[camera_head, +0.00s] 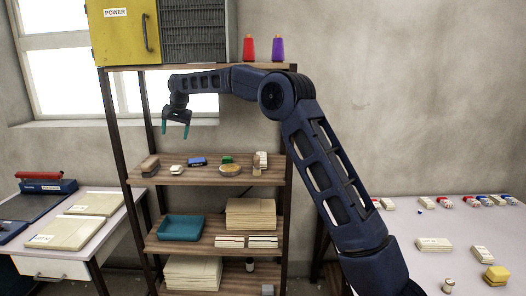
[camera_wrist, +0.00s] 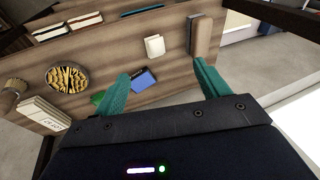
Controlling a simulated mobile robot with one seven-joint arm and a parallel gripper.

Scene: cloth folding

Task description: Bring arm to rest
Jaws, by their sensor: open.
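My gripper (camera_head: 176,129) is open and empty, with its two teal fingers pointing down. In the head view it hangs in the air above the middle shelf (camera_head: 205,177) of a wooden shelf unit, toward the shelf's left end. The wrist view shows the same gripper (camera_wrist: 160,85) with its fingers spread apart over the shelf. A blue box (camera_wrist: 143,79), a white block (camera_wrist: 155,46) and a wooden brush-like object (camera_wrist: 201,36) lie beyond the fingertips. Nothing is between the fingers. No cloth shows clearly in either view.
A yellow power cabinet (camera_head: 124,32) stands on top, beside red (camera_head: 249,47) and purple (camera_head: 278,48) spools. Lower shelves hold a teal tray (camera_head: 181,228) and stacked boards (camera_head: 251,213). A left desk (camera_head: 55,267) and a right table (camera_head: 445,215) carry small items.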

